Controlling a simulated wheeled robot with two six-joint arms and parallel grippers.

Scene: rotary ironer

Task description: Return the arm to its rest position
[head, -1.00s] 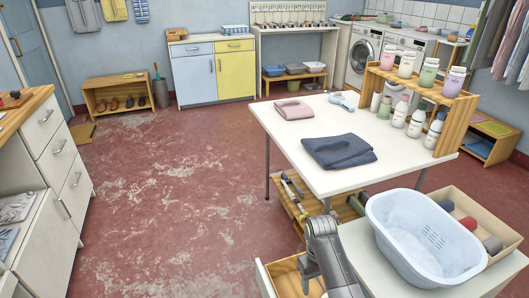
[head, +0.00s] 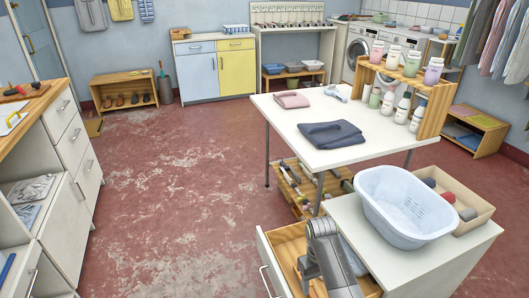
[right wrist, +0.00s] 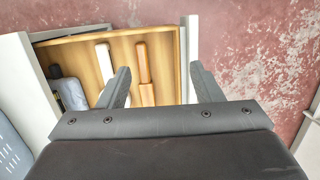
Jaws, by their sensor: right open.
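My right arm comes in at the bottom centre of the head view, with its gripper (head: 304,276) low over an open wooden drawer (head: 287,240). In the right wrist view the two fingers of the right gripper (right wrist: 161,80) stand wide apart with nothing between them. Beyond the fingers is the inside of the drawer (right wrist: 85,55). I cannot tell the exact height of the fingers above the drawer. My left gripper is not in view.
A white counter (head: 400,262) beside the arm carries a pale laundry basket (head: 405,205) and a beige box (head: 470,218). Behind it, a white table (head: 290,120) bears folded dark cloth (head: 332,134). Red floor (head: 170,190) is clear to the left.

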